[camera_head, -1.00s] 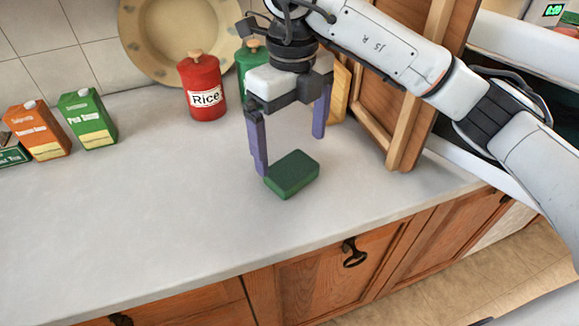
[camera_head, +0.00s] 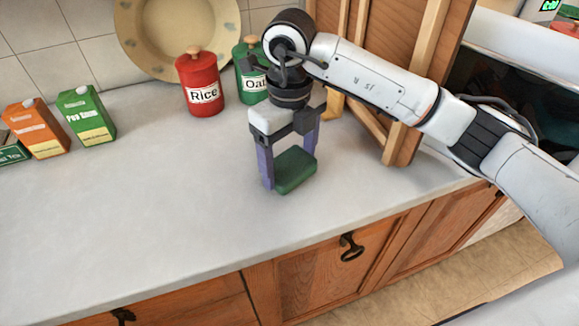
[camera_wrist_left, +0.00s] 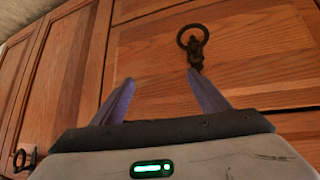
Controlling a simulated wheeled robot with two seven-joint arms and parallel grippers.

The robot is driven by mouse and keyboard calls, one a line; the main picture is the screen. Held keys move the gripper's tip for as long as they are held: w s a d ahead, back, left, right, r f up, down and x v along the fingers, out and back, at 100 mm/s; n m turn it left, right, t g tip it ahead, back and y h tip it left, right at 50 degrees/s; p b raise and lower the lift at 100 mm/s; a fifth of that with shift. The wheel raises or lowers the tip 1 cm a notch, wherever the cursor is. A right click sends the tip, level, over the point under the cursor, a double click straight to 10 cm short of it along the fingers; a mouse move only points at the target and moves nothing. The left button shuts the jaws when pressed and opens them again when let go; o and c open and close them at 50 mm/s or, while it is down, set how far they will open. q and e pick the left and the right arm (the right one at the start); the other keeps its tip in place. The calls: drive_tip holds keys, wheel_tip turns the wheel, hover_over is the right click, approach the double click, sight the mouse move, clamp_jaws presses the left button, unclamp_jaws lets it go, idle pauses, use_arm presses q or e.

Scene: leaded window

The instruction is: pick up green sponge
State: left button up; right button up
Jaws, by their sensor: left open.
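The green sponge (camera_head: 295,175) lies flat on the grey counter near its front edge. My right gripper (camera_head: 288,168) points down over it from above, its purple fingers apart, one at the sponge's left side and one at its far right side. The left finger hides the sponge's left corner. I cannot tell whether the fingers touch it. My left gripper (camera_wrist_left: 160,95) shows only in the left wrist view; its fingers are apart with nothing between them, in front of a wooden cabinet door (camera_wrist_left: 255,70).
Wooden boards (camera_head: 405,145) lean at the right. Soup cartons (camera_head: 88,118) stand at the left. The counter (camera_head: 150,205) is clear at left and front.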

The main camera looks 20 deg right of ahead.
drive_tip(key=shift+c, duration=1.3)
